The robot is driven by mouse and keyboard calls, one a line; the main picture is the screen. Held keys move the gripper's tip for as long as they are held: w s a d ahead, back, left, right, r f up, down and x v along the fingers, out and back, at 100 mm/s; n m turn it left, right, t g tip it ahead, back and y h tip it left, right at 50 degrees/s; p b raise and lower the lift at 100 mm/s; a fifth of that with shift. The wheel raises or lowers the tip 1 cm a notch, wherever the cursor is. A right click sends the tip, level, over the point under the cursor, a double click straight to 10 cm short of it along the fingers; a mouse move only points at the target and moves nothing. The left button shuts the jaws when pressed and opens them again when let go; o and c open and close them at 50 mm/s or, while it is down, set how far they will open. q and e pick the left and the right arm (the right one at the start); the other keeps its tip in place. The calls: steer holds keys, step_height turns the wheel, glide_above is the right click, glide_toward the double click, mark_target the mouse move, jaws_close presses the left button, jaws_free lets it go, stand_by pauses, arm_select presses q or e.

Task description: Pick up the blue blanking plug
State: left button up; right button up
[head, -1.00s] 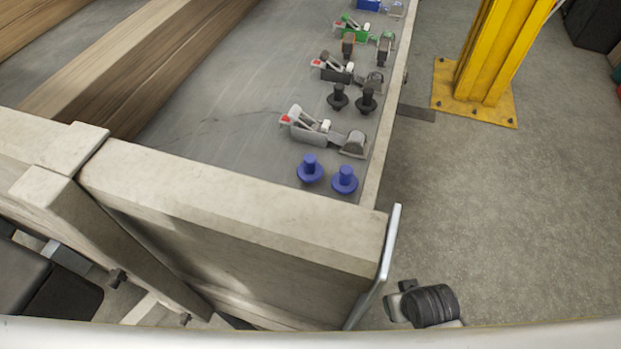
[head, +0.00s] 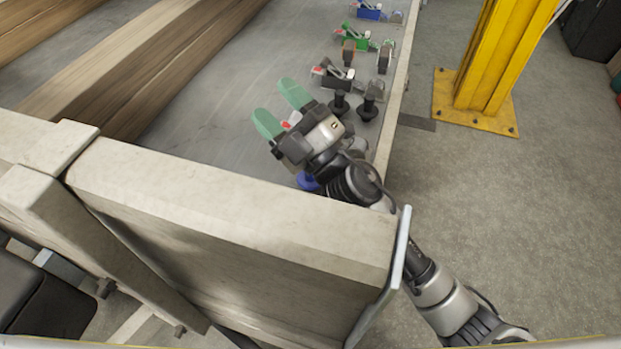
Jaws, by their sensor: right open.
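A blue blanking plug (head: 307,181) shows only in part, on the grey trailer bed just behind the near beam. My right arm covers the rest of that spot, and a second blue plug is hidden there. My right gripper (head: 281,109) is open, with its two green fingertips apart and nothing between them. It hangs over the bed, beyond and to the left of the visible blue plug, pointing to the far left. A grey and red clamp lies mostly hidden under it. My left gripper is not in view.
Two black plugs (head: 340,104) stand just beyond my right gripper. More clamps with green (head: 356,38) and blue (head: 369,11) parts line the bed's right edge. A thick beam (head: 230,205) walls the near side. A yellow post (head: 500,60) stands at right.

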steer(key=s+a+n+g+y, duration=0.2)
steer(key=s+a+n+g, duration=0.3)
steer(key=a+n+g, duration=0.75)
steer(key=d+f+n+g+h, duration=0.3)
steer(key=f+n+g+h, duration=0.3)
steer(key=f+n+h, duration=0.25)
steer(key=w+d+t+h, duration=0.1)
steer(key=w+d+h, duration=0.2)
steer(key=d+h, duration=0.1)
steer(key=w+d+f+t+h, duration=0.1)
steer(key=w+d+h, duration=0.3)
steer(key=w+d+f+t+h, duration=0.1)
steer(key=w+d+h, duration=0.2)
steer(key=d+h, duration=0.1)
steer(key=shift+w+d+f+t, duration=0.2)
steer(key=shift+w+d+t, duration=0.05)
steer(key=shift+d, duration=0.35)
steer(key=shift+w+d+h, duration=0.15)
steer(key=shift+d+h, duration=0.1)
steer(key=shift+d, duration=0.05)
steer(key=f, duration=1)
steer(key=shift+w+d+f, duration=0.15)
steer(key=shift+d+f, duration=0.05)
steer(key=shift+f, duration=0.05)
